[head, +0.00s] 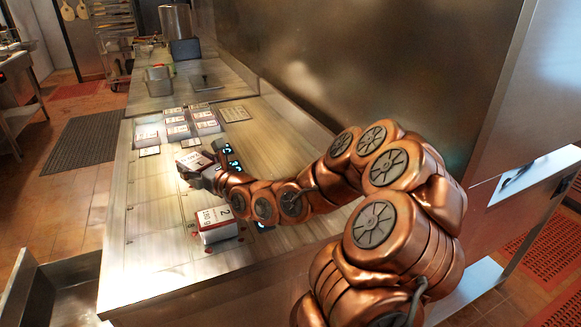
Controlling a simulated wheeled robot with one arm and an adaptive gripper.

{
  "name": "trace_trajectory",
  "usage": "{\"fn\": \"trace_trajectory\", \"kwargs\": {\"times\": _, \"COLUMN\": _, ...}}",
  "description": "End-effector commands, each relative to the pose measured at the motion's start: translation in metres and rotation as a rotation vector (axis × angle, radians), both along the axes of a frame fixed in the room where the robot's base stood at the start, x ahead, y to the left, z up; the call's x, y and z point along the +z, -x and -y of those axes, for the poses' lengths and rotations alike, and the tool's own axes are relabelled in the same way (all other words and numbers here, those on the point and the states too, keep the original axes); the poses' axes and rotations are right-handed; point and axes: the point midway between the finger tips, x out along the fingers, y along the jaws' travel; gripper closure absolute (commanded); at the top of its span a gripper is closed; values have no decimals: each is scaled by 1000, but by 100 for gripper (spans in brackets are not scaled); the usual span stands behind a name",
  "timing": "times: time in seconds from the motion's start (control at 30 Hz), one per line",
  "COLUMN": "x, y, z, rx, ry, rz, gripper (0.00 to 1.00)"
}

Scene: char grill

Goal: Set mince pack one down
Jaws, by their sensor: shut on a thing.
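My gripper (203,173) is shut on a small pack with a white top label (193,160), which I take to be mince pack one. The label is too small to read surely. The pack is held at the fingertips over the steel counter (150,260), and I cannot tell whether its underside touches the counter. A second pack, marked 2 (215,220), sits on the counter nearer to me, with red showing at its base. The fingers are partly hidden by the pack and my wrist.
Several labelled packs (178,128) stand grouped farther along the counter, with flat cards (235,114) beside them. Metal containers (158,80) stand beyond. A steel wall (340,60) bounds the right. The counter's left strip is mostly clear. An open steel drawer or bin (70,290) is at lower left.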

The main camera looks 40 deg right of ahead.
Motion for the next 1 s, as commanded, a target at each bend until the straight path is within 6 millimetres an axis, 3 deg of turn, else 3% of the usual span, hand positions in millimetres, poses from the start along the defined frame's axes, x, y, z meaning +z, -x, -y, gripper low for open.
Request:
{"fn": "trace_trajectory", "kwargs": {"times": 0.03, "x": -6, "y": 7, "z": 23, "rx": -39, "ry": 1, "rz": 3, "gripper": 80}}
{"fn": "trace_trajectory", "kwargs": {"times": 0.1, "x": -9, "y": 17, "z": 51, "rx": -83, "ry": 2, "rz": 4, "gripper": 80}}
{"fn": "trace_trajectory", "kwargs": {"times": 0.5, "x": -27, "y": 96, "z": 189, "rx": -336, "ry": 3, "rz": 0, "gripper": 80}}
{"fn": "trace_trajectory", "kwargs": {"times": 0.63, "x": -30, "y": 121, "z": 219, "rx": -399, "ry": 3, "rz": -4, "gripper": 80}}
{"fn": "trace_trajectory", "kwargs": {"times": 0.8, "x": -32, "y": 140, "z": 239, "rx": -445, "ry": 2, "rz": -6, "gripper": 80}}
{"fn": "trace_trajectory", "kwargs": {"times": 1.0, "x": -29, "y": 139, "z": 248, "rx": -456, "ry": 0, "rz": -7, "gripper": 80}}
